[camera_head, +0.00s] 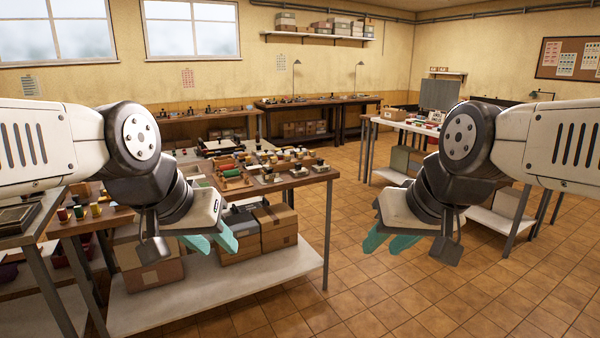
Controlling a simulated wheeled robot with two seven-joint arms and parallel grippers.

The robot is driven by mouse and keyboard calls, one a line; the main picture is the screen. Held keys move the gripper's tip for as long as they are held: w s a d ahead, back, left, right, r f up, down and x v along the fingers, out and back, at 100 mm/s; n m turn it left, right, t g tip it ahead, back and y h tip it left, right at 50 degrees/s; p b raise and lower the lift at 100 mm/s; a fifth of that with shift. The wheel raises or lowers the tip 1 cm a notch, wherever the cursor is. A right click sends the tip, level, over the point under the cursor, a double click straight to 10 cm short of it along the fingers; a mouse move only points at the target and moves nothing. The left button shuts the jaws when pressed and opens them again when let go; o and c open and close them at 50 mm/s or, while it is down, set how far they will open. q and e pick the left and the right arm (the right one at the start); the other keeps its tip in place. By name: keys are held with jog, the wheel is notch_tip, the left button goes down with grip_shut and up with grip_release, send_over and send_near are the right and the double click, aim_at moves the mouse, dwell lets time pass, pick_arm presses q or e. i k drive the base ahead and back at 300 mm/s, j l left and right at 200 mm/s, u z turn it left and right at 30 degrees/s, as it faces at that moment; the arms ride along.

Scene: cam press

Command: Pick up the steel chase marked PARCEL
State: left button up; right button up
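I cannot make out a steel chase marked PARCEL; no lettering is readable at this distance. A dark framed flat piece (15,216) lies on the table at the left edge, but I cannot tell what it is. My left gripper (220,248) has teal fingers that stand apart, with nothing between them. It is in front of the middle workbench and hides part of its lower shelf. My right gripper (382,248) also has its teal fingers apart and empty, over the open floor.
The middle workbench (312,178) carries many small tools and coloured spools, with boxes (276,226) on its shelf (215,280). A white-topped table (410,125) stands at the right. Long benches (318,101) line the back wall. Tiled floor (370,290) is clear between the tables.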

aim_at(298, 171)
jog(key=i+l+u, duration=0.1)
jog(key=i+u, duration=0.2)
jog(key=i, duration=2.4)
